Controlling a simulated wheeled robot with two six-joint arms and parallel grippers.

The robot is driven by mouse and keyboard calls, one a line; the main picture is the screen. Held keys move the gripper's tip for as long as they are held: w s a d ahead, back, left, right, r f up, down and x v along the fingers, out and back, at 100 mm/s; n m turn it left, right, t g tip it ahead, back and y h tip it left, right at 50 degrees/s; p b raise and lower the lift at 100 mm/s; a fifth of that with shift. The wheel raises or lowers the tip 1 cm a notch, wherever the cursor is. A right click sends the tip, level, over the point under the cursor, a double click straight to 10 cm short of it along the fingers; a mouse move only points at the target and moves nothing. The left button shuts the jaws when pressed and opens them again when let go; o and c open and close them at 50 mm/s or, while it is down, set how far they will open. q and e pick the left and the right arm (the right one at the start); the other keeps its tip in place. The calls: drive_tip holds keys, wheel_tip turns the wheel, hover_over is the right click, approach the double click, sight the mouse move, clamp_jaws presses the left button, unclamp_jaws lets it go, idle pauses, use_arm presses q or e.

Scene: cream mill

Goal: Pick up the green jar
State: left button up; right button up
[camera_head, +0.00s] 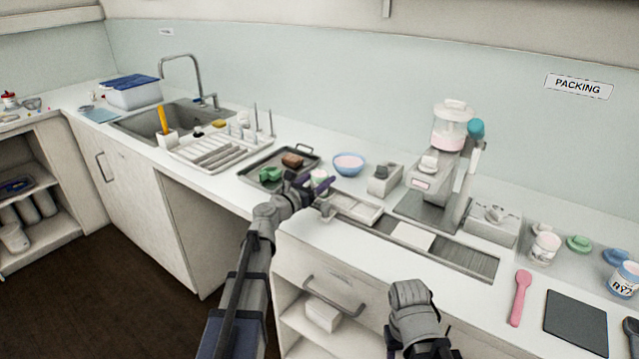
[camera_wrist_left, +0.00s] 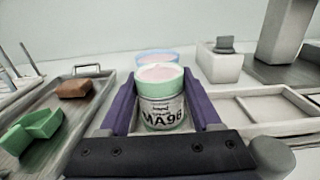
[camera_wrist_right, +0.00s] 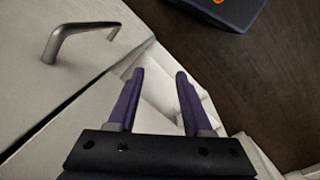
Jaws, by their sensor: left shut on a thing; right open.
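The green jar (camera_wrist_left: 160,100) has a green rim, pink contents and a white label reading "MA96". It stands upright between the two purple fingers of my left gripper (camera_wrist_left: 163,98), which is shut on it. In the head view the jar (camera_head: 319,177) is small and partly hidden by my left gripper (camera_head: 316,186), beside the dark tray's right end. I cannot tell whether its base touches the counter. My right gripper (camera_wrist_right: 157,75) is open and empty, low in front of the cabinet by a drawer handle.
The dark tray (camera_head: 247,172) holds a green piece (camera_head: 269,174) and a brown block (camera_head: 292,160). A blue bowl (camera_head: 348,164) of pink stuff is behind the jar. A pale shallow tray (camera_head: 357,209) lies to its right, with the mill (camera_head: 449,160) beyond.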

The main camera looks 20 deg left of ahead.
use_arm(q)
drive_tip(key=shift+r, duration=0.15)
wheel_tip(320, 180, up, 10)
drive_tip(key=p, duration=1)
drive_tip(key=shift+s+f, duration=0.1)
drive_tip(key=shift+f, duration=0.1)
